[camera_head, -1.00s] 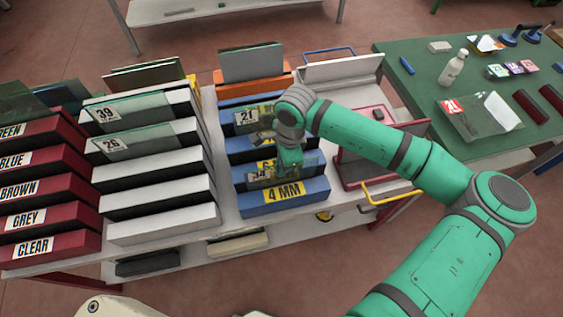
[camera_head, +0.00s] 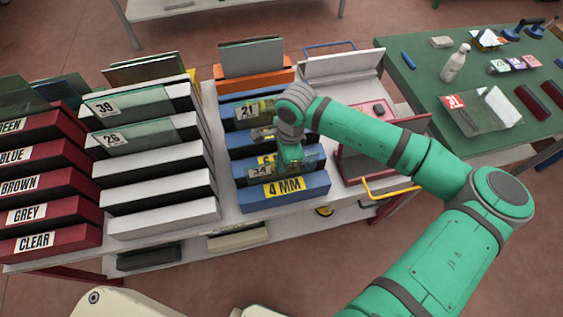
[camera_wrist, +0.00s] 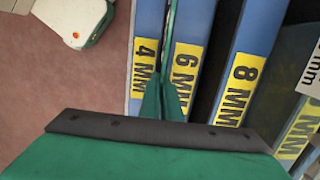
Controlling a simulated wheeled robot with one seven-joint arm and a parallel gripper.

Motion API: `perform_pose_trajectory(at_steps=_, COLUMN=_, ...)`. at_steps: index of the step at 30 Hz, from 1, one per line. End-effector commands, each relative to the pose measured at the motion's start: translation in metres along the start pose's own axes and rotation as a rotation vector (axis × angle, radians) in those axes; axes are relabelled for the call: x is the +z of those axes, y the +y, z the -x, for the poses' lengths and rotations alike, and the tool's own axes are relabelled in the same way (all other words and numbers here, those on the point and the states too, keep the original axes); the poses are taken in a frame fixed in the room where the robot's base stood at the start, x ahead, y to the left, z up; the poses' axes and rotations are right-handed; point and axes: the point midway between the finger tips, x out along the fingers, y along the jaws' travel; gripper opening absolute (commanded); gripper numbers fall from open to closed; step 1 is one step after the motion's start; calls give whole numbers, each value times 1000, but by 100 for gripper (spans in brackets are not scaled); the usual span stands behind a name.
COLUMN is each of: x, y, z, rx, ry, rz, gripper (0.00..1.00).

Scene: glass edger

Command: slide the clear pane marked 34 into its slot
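The clear pane marked 34 (camera_head: 262,171) stands upright behind the front blue bar labelled 4 MM (camera_head: 285,190). Its label shows just above that bar, and its lower part is hidden. My gripper (camera_head: 289,157) reaches down over the blue rack and is shut on the pane's upper edge. In the wrist view, my gripper's fingers (camera_wrist: 165,98) are closed together on the thin pane edge (camera_wrist: 171,35). The pane runs in the gap between the 4 MM bar (camera_wrist: 146,60) and the 6 MM bar (camera_wrist: 187,60). How deep it sits cannot be seen.
A pane marked 21 (camera_head: 250,112) stands farther back in the blue rack. White bars with panes 39 (camera_head: 130,103) and 26 (camera_head: 128,138) are to the left, beside red bars (camera_head: 45,215). A red-framed stand (camera_head: 350,165) is close on the right. A green table (camera_head: 425,75) lies beyond.

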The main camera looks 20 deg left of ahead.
Motion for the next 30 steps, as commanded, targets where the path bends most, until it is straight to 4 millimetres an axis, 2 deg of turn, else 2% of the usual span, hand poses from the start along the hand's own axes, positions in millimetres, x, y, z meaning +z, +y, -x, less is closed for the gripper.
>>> perform_pose_trajectory(at_steps=17, x=-1, y=0, z=-7, rx=0, ry=0, rz=0, gripper=0)
perform_pose_trajectory(at_steps=18, x=-1, y=0, z=-7, rx=-1, ry=0, rz=0, gripper=12)
perform_pose_trajectory(at_steps=20, x=-1, y=0, z=-7, rx=-1, ry=0, rz=0, gripper=25)
perform_pose_trajectory(at_steps=30, x=-1, y=0, z=-5, rx=0, ry=1, rz=0, gripper=25)
